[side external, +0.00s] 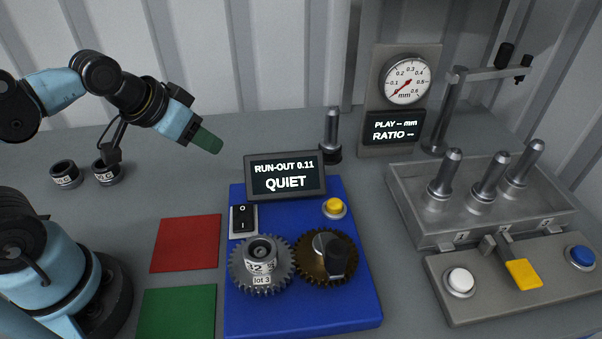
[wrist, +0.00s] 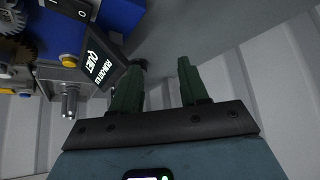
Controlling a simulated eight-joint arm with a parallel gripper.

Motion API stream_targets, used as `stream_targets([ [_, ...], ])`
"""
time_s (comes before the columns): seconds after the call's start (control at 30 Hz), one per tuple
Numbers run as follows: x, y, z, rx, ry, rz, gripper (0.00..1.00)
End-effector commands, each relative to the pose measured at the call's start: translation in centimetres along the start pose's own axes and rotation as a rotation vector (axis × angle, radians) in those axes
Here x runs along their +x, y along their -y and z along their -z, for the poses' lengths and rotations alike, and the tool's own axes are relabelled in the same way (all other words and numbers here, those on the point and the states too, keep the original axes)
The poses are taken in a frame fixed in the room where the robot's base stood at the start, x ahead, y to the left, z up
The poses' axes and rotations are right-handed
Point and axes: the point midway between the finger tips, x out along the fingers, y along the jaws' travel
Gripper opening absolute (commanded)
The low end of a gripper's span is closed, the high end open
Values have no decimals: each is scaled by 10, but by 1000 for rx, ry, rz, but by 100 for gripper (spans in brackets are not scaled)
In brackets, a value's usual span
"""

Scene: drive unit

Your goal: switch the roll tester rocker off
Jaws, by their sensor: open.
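The roll tester (side external: 355,303) is a blue base with two gears on it. Its black rocker (side external: 243,219) sits in a pale plate at the upper left, marked O at the far end and I at the near end. Which end is pressed in I cannot tell. Part of the rocker shows at the wrist view's top edge (wrist: 70,8). The tester display (side external: 286,177) reads RUN-OUT 0.11 and QUIET. My gripper (side external: 208,140) is above the table, up and left of the rocker, apart from it. In the wrist view its green fingers (wrist: 159,64) are spread and empty.
A steel gear (side external: 262,262) labelled lot 3 and a brown gear (side external: 326,257) stand just in front of the rocker. A yellow button (side external: 334,208) is to its right. Red (side external: 187,244) and green (side external: 177,312) mats lie left. A tray with posts (side external: 480,205) stands right.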

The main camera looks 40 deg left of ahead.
Motion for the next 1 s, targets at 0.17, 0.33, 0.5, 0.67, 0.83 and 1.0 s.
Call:
stream_targets([
  [0.17,-15,-21,5,166,78,-59,16],
  [0.33,-46,-52,6,446,196,-172,0],
  [0.5,-71,-72,3,649,270,-263,0],
  [0.67,-80,-77,2,713,291,-293,0],
  [0.83,-80,-77,2,712,291,-293,0],
  [1.0,-78,-77,1,710,290,-292,0],
])
